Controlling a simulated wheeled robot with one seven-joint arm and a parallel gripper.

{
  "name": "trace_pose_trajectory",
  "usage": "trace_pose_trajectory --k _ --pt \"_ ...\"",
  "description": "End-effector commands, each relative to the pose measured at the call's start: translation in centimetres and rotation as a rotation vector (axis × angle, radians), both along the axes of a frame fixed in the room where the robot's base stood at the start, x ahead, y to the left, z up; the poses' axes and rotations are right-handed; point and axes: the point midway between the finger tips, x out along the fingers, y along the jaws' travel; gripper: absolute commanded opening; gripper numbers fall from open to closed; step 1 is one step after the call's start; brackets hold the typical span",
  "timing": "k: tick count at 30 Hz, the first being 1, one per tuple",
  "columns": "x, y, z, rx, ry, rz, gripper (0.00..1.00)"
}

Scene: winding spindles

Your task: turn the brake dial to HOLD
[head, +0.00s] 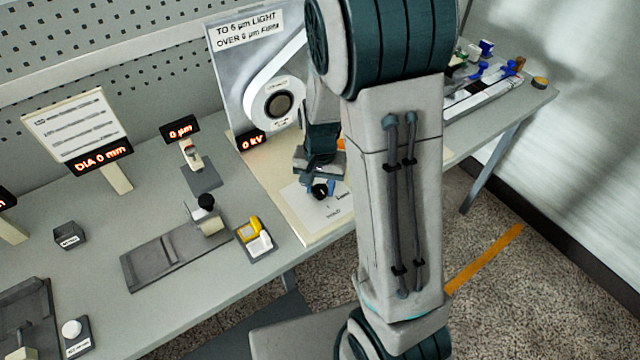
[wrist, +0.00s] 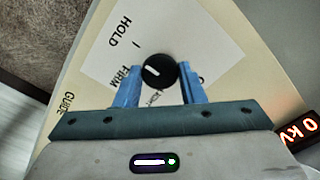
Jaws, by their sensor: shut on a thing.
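The brake dial (wrist: 159,71) is a round black knob with a short white pointer mark. In the wrist view the mark sits on its left part, slanting toward the upper left; I cannot tell exactly which setting it lines up with. A white label card (wrist: 190,35) under it reads HOLD at upper left with a tick, FIRM at left, and a partly hidden word below. My gripper (wrist: 160,82) has its blue fingers on either side of the dial and is shut on it. In the head view my gripper (head: 320,184) is over the card, which is partly hidden by my arm.
A 0 kV display (head: 252,141) stands beside the cream panel (head: 275,186). A tall sign board with a reel (head: 279,103) rises behind.

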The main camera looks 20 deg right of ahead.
Motion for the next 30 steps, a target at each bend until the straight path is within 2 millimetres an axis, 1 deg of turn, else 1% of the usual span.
trace_pose_trajectory --k 1,2,3,11,14,16,20,27,30 --pt "0.0 0.1 0.0 0.001 -0.002 -0.001 0.44" --pt "0.0 0.1 0.0 0.001 -0.002 -0.001 0.52" --pt "0.0 0.1 0.0 0.000 -0.001 -0.001 0.57" --pt "0.0 0.0 0.1 0.000 -0.001 0.000 0.57" --pt "0.1 0.0 0.5 0.001 -0.003 0.000 0.57" --pt "0.1 0.1 1.2 0.001 -0.004 0.001 0.57" --pt "0.1 0.1 3.4 0.001 -0.006 0.002 0.57" --pt "0.1 0.1 9.0 0.001 -0.009 0.001 0.57" --pt "0.1 0.1 10.9 0.001 -0.007 0.002 0.57"
